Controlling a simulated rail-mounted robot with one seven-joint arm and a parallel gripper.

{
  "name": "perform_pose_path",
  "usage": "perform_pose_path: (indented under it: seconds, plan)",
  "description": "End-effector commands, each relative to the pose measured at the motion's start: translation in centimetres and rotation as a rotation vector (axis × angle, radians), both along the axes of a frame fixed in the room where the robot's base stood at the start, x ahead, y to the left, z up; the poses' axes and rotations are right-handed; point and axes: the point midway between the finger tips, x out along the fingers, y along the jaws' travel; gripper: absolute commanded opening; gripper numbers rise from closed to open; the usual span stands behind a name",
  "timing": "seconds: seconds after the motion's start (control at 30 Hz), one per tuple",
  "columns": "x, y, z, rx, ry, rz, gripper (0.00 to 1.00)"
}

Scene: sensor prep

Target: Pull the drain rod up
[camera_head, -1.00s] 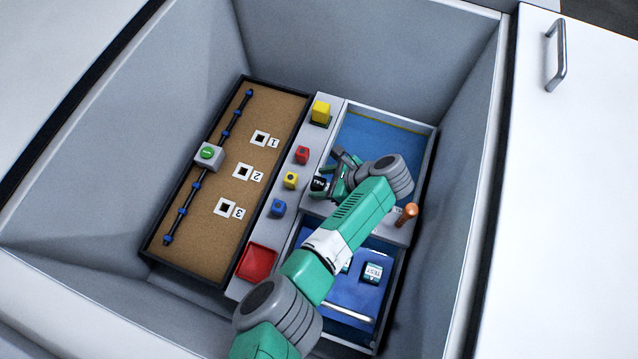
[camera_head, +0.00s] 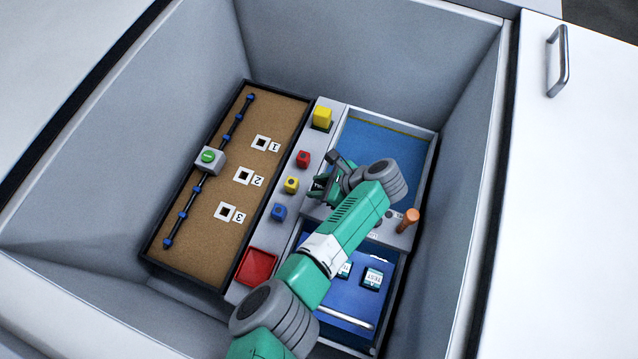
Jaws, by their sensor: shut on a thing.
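My gripper (camera_head: 325,180) is at the near-left edge of the upper right basin (camera_head: 385,138), which has a blue inside. Its green and dark fingers are shut on a small dark part that I take to be the top of the drain rod (camera_head: 321,184). The fingers cover most of that part, and the rod's shaft is hidden. I cannot tell how far up the rod is. My forearm crosses the middle of the right-hand unit and hides part of the divider between the basins.
An orange handle (camera_head: 408,220) stands right of my arm. Labelled blocks (camera_head: 372,278) lie in the lower blue basin. Yellow, red and blue blocks (camera_head: 303,159) line the grey strip, with a red tray (camera_head: 257,266) at its near end. A brown board (camera_head: 200,220) is left; high grey walls surround everything.

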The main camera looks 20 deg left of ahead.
Motion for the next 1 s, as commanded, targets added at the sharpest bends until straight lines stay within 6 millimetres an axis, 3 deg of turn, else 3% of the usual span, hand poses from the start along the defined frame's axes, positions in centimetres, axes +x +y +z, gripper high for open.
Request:
perform_pose_path:
  seconds: [0.03,0.2,0.53,0.57,0.67,1.0]
  plan:
    - [0.0,0.0,1.4,0.001,0.001,0.000,0.00]
    - [0.0,-0.1,3.9,0.000,0.001,-0.001,0.00]
    - [0.1,0.0,4.0,0.003,0.000,0.000,0.00]
    - [0.1,0.0,4.0,0.003,0.000,0.000,0.35]
    - [0.1,0.0,4.0,0.003,-0.001,-0.001,0.54]
    - [0.1,-0.5,4.6,0.000,-0.001,-0.002,0.55]
